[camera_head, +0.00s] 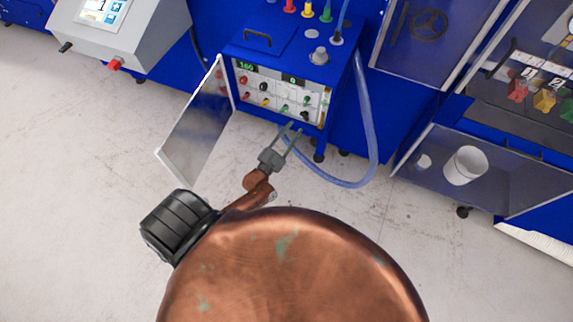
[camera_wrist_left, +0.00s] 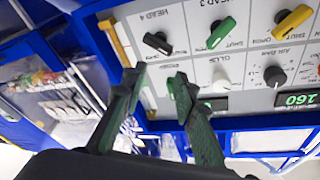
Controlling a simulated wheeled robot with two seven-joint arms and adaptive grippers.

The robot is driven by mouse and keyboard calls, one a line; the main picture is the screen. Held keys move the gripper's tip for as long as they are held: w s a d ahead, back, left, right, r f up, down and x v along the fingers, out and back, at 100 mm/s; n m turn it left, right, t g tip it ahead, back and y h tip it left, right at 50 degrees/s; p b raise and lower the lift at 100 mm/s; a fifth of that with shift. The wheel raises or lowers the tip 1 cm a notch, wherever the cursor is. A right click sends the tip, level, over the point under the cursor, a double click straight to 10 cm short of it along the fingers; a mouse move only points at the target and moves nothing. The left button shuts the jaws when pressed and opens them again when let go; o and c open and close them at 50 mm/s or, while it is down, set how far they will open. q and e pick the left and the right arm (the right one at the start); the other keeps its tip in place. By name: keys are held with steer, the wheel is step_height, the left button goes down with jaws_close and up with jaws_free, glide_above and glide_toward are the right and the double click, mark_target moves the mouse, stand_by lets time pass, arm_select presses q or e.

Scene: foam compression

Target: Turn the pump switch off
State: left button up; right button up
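The pump's control panel (camera_head: 287,94) is a white face with coloured knobs and two green displays on a blue cabinet. In the left wrist view the panel (camera_wrist_left: 184,63) shows a black HEAD 4 knob (camera_wrist_left: 158,43), a green HEAD 3 knob (camera_wrist_left: 221,32), a yellow knob (camera_wrist_left: 292,20), a pale knob (camera_wrist_left: 221,83) and a black dial (camera_wrist_left: 275,76). I cannot tell which control is the pump switch. My left gripper (camera_head: 295,132) is open and empty at the panel's lower edge; its separated fingertips (camera_wrist_left: 159,78) show before the panel. My right gripper is out of view.
The cabinet's clear door (camera_head: 197,125) hangs open to the left of the panel. A clear hose (camera_head: 367,130) loops down on the right. A white bucket (camera_head: 464,166) stands behind a clear panel at right. Pale floor (camera_head: 75,130) lies open at left.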

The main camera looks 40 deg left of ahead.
arm_select(q)
steer(key=s+f+g+b, duration=0.1)
steer(key=s+f+g, duration=0.1)
steer(key=f, duration=0.8)
steer(key=s+f+g+b, duration=0.2)
steer(key=s+f, duration=0.1)
steer(key=f, duration=0.7)
steer(key=shift+d+f+n+g+h+b, duration=0.2)
steer(key=shift+f+n+g+h+b, duration=0.05)
steer(key=shift+n+g+h+b, duration=0.05)
